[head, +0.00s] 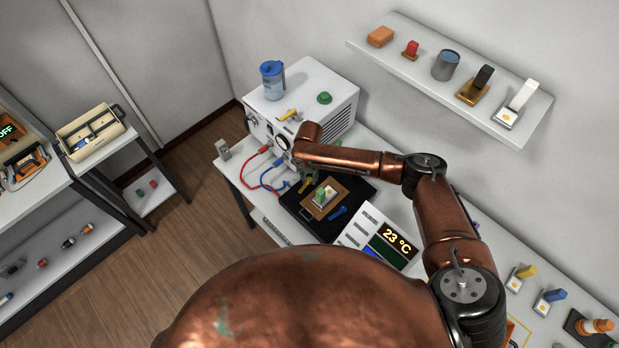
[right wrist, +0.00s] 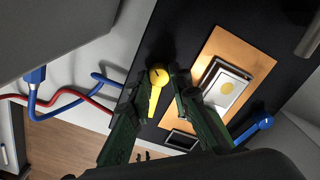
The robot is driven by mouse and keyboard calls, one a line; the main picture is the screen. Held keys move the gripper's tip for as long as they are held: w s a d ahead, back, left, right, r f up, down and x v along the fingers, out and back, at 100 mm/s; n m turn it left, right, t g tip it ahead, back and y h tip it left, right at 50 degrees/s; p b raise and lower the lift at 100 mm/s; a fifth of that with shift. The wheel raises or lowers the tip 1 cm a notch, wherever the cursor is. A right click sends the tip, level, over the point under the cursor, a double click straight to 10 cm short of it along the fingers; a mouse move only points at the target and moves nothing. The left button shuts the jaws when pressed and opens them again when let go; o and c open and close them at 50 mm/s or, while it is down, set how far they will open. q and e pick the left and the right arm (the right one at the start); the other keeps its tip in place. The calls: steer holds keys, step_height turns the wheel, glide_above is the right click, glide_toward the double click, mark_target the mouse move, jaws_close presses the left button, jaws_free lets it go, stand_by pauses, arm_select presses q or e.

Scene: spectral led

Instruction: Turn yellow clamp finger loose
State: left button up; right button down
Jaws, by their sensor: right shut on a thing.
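The yellow clamp finger (head: 306,184) is on the black plate (head: 288,197), beside the tan board. In the right wrist view the yellow clamp finger (right wrist: 157,80) stands between the two dark green fingers of my right gripper (right wrist: 155,92), its round end showing. My right gripper (head: 303,174) is shut on it; the arm partly hides the grip in the head view. The tan board (right wrist: 248,62) carries a white square with a yellow dot. A blue clamp finger (head: 337,213) lies at the board's other side. My left gripper is not in view.
A white instrument box (head: 318,88) with a blue-lidded cup (head: 271,80) stands behind the plate. Red and blue cables run in front of it. A 23 °C display (head: 397,236) stands to the right. A wall shelf (head: 420,66) holds several items.

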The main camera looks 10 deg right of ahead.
mark_target(309, 180)
steer(key=c, duration=1.8)
jaws_free()
steer(key=shift+o, duration=0.2)
step_height(309, 180, up, 12)
